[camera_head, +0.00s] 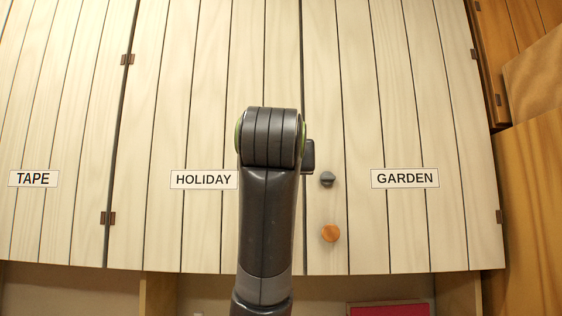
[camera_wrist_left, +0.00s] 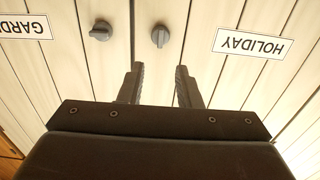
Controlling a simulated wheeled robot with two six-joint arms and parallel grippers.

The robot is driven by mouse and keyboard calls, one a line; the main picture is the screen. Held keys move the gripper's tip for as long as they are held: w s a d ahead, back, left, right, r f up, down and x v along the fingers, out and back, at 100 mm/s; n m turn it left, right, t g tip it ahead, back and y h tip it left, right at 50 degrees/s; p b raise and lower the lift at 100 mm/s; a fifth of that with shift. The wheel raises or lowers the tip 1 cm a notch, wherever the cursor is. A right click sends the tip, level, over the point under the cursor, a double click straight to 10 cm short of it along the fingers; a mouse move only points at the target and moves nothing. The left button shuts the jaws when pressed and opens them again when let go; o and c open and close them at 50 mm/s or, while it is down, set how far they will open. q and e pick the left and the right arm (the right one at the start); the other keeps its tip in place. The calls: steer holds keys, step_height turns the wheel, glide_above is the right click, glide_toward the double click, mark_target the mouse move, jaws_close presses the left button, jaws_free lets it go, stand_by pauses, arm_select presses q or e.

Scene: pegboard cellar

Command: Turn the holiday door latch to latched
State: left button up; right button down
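The holiday door (camera_head: 203,120) is a shut, pale plank door labelled HOLIDAY (camera_head: 204,180). Its latch (camera_wrist_left: 160,36) is a round grey turn-knob near the door's edge in the left wrist view, which shows the scene upside down. Its raised grip looks close to upright there, slightly tilted. In the head view my arm hides this latch. My left gripper (camera_wrist_left: 159,68) is open and empty, its two fingers pointing at the door, with the latch beyond the tips and roughly centred between them. I see no contact. My right gripper is not in view.
The garden door (camera_head: 405,120) adjoins on the right, with its own grey latch (camera_head: 327,179), grip level, and an orange knob (camera_head: 330,233) below. The tape door (camera_head: 50,120) is on the left. A wooden side panel (camera_head: 535,200) stands at the far right.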

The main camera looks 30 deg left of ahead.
arm_select(q)
steer(key=p+x, duration=0.9)
steer(key=x, duration=0.1)
steer(key=shift+w+a, duration=0.2)
steer(key=shift+w, duration=0.15)
steer(key=c, duration=0.6)
